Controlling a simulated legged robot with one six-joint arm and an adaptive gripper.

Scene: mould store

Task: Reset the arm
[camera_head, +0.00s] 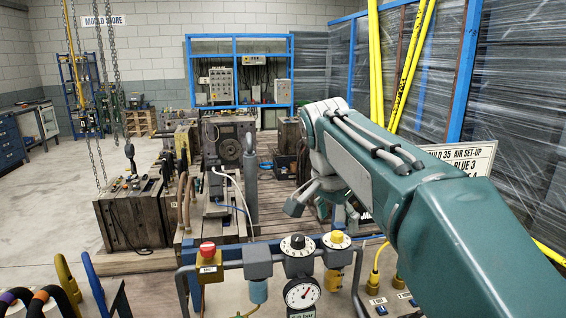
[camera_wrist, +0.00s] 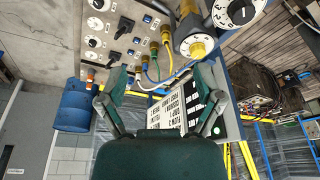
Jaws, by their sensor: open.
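My green arm (camera_head: 440,215) reaches in from the lower right in the head view, its elbow raised near the middle. My gripper (camera_head: 318,190) is partly hidden behind the arm, beyond the air panel. In the wrist view my gripper (camera_wrist: 160,95) shows two green fingers spread apart with nothing between them. Past the fingers are a printed white and black label (camera_wrist: 175,122) and a panel with hoses.
A panel with a red button (camera_head: 208,250), a pressure gauge (camera_head: 302,293) and a yellow-capped knob (camera_head: 337,238) stands close in front. Heavy moulds (camera_head: 228,145) stand behind it. A set-up sign (camera_head: 465,158) is at right.

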